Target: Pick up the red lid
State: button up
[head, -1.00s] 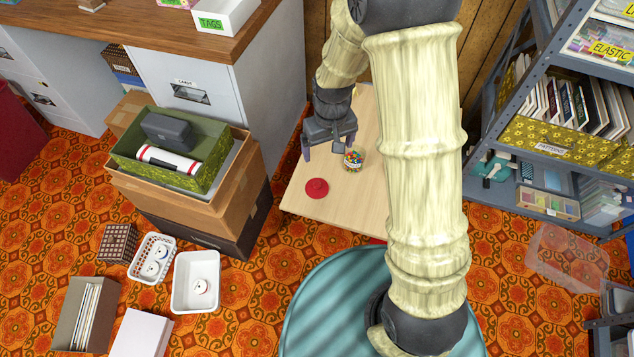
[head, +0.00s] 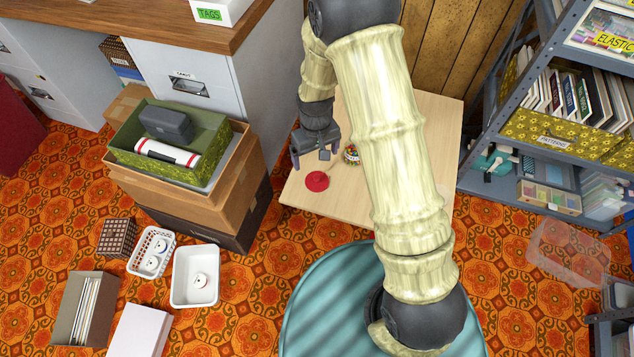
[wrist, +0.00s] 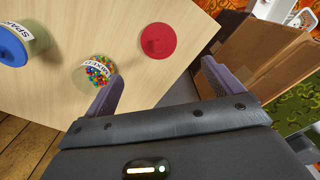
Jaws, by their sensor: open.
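The red lid (head: 317,181) lies flat on the light wooden table (head: 300,196), near its left edge. It is a round disc with a small knob, and it also shows in the wrist view (wrist: 158,41). My gripper (head: 311,163) is open and empty, above the table and just behind the lid in the head view. In the wrist view the lid is beyond the two spread fingers (wrist: 160,85), apart from them. A clear jar of colourful beads (head: 351,154) stands right of the gripper, partly behind my arm; it also shows in the wrist view (wrist: 96,72).
A blue-lidded jar (wrist: 14,46) stands on the table in the wrist view. Stacked cardboard boxes (head: 195,200) rise left of the table, with a filing cabinet (head: 185,85) behind. A metal shelf (head: 510,95) stands to the right. The tabletop around the lid is bare.

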jog(key=b, duration=0.2)
send_over(317, 177)
jog(key=f, duration=0.6)
jog(key=shift+w+a, duration=0.15)
jog(key=shift+w, duration=0.1)
jog(key=shift+s+f+b, duration=0.1)
jog(key=shift+f+b, duration=1.15)
jog(key=shift+f, duration=1.45)
jog(key=c, duration=1.1)
